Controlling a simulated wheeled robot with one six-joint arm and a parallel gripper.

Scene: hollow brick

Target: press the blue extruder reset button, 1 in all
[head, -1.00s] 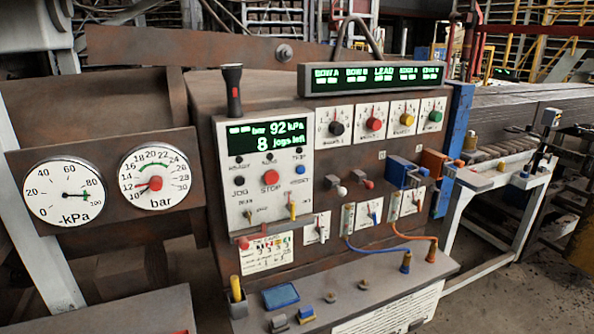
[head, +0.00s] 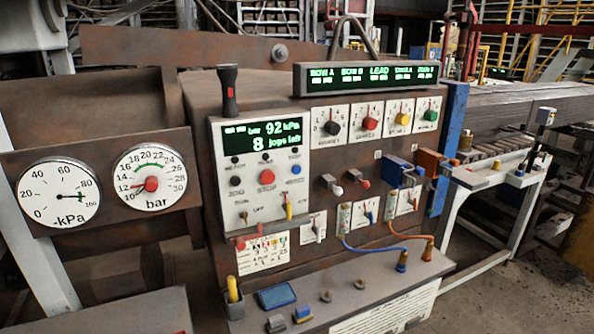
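The control panel (head: 222,180) is a pale upright plate on the brown machine, left of the picture's middle. A small blue button (head: 296,170) sits near its right edge, right of the red stop button (head: 267,177). Its label is too small to read. A black button (head: 236,181) is at the left of the same group. The green display (head: 261,136) above reads 92 kPa and 8 jogs left. Nothing covers the blue button. My gripper is not in view.
Two round gauges (head: 60,194) are at the left. Coloured knobs (head: 370,124) and small levers (head: 362,183) are right of the panel. A ledge (head: 345,305) below carries a blue pad (head: 277,297) and a yellow-handled tool (head: 233,289). A black torch (head: 229,91) stands above the panel.

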